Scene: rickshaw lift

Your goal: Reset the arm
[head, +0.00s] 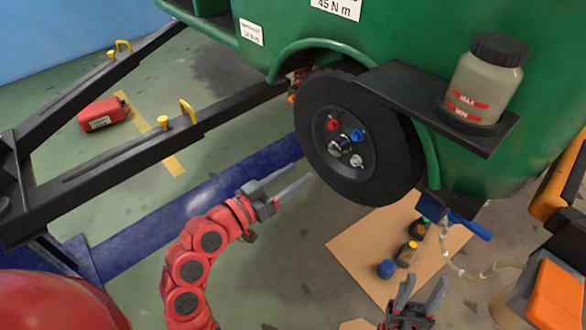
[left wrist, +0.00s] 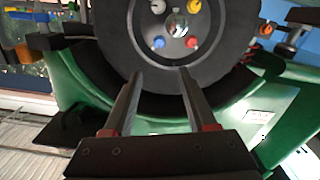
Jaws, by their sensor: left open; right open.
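My left gripper (head: 290,187) is open and empty, in front of the black wheel (head: 393,165) of the green rickshaw (head: 410,30). In the left wrist view its two fingers (left wrist: 158,75) point at the lower part of the wheel (left wrist: 225,60), with nothing between them. My left arm (head: 195,260) is red and curves up from the bottom of the head view. My right gripper (head: 420,295) is open and empty at the bottom right, over the near side of the cardboard sheet (head: 350,245).
Black lift arms (head: 150,145) and a blue beam (head: 180,215) lie to the left, with a red can (head: 102,113) on the floor. A capped reservoir (head: 483,85) stands on a black shelf (head: 400,85). Small bottles (head: 406,254) stand on the cardboard. An orange-black unit (head: 555,290) is at right.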

